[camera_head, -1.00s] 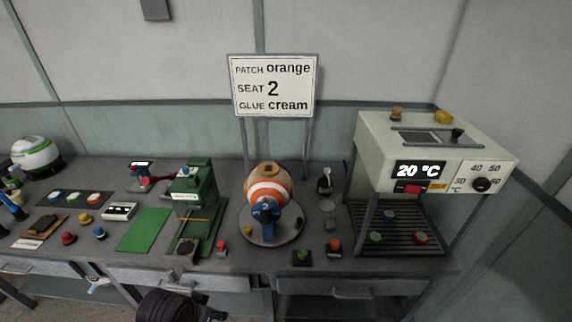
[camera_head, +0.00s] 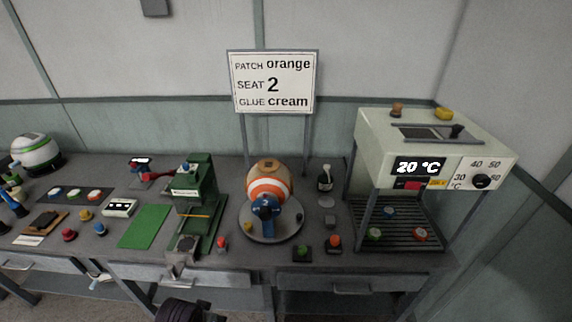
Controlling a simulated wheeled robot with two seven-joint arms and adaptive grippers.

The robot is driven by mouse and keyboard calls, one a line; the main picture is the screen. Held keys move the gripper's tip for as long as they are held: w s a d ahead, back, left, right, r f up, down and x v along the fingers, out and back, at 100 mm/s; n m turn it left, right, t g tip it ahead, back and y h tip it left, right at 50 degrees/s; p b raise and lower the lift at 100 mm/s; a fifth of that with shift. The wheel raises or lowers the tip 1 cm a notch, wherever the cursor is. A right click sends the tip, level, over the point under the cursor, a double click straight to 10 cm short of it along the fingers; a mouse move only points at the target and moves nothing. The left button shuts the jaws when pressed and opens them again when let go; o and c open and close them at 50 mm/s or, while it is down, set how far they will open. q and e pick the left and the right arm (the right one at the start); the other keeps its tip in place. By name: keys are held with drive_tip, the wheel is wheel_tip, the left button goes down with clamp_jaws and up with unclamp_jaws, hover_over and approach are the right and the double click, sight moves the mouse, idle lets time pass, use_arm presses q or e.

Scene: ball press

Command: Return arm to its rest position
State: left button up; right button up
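A dark, rounded part of one of my arms shows at the bottom edge, left of centre, in front of the bench drawers. No gripper fingers are visible, and both grippers are out of view. An orange, white and tan ball (camera_head: 269,184) sits on a round grey stand (camera_head: 285,228) in the middle of the bench. A blue clamp-like part (camera_head: 265,207) marked 2 is in front of it. A sign (camera_head: 273,82) behind reads patch orange, seat 2, glue cream.
A green press (camera_head: 194,196) stands left of the ball, beside a green mat (camera_head: 145,226). A cream heater box (camera_head: 430,140) reading 20 °C stands at right over a slatted rack (camera_head: 400,236). Coloured buttons and small items fill the bench; closed drawers (camera_head: 350,282) line its front.

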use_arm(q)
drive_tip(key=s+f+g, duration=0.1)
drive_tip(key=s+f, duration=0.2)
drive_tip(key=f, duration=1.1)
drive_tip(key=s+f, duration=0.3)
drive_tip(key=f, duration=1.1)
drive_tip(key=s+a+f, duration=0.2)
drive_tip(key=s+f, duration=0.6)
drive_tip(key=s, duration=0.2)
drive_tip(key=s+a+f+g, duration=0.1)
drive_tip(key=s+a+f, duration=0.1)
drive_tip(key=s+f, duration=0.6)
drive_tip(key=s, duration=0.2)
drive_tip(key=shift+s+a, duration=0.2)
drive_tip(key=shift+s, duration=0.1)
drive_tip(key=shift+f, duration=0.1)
